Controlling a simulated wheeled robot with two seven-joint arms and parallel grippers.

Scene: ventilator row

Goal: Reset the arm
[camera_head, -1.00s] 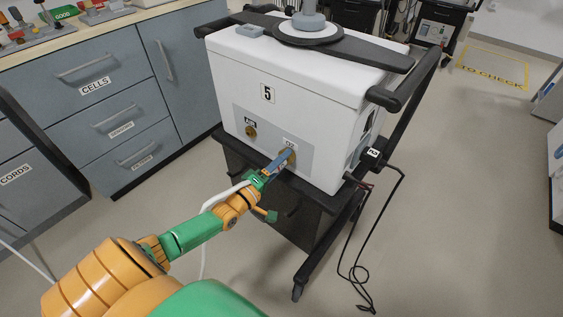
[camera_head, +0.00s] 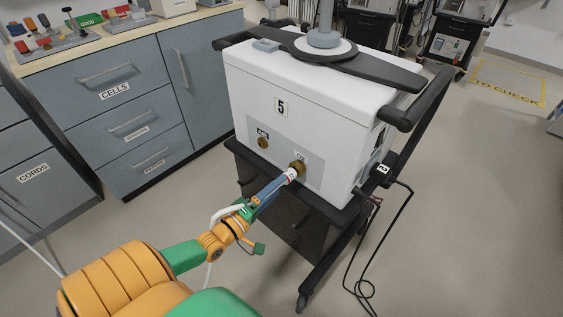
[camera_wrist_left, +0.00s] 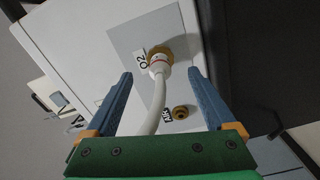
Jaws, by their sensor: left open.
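My left gripper (camera_head: 279,186) is in front of the white ventilator (camera_head: 320,90) marked 5, low on its panel. In the left wrist view its two blue fingers (camera_wrist_left: 161,90) are spread apart, with a white hose (camera_wrist_left: 156,105) running between them and touching neither visibly. The connector also shows in the head view (camera_head: 291,174) just beyond the fingertips. The brass AIR port (camera_head: 263,142) has nothing on it. My right gripper is not in view.
The ventilator stands on a dark cart with a black rail (camera_head: 425,95) on its right. A black cord (camera_head: 392,235) hangs there to the floor. Grey drawers (camera_head: 120,125) stand at left. A "TO CHECK" floor area (camera_head: 510,82) lies at the back right.

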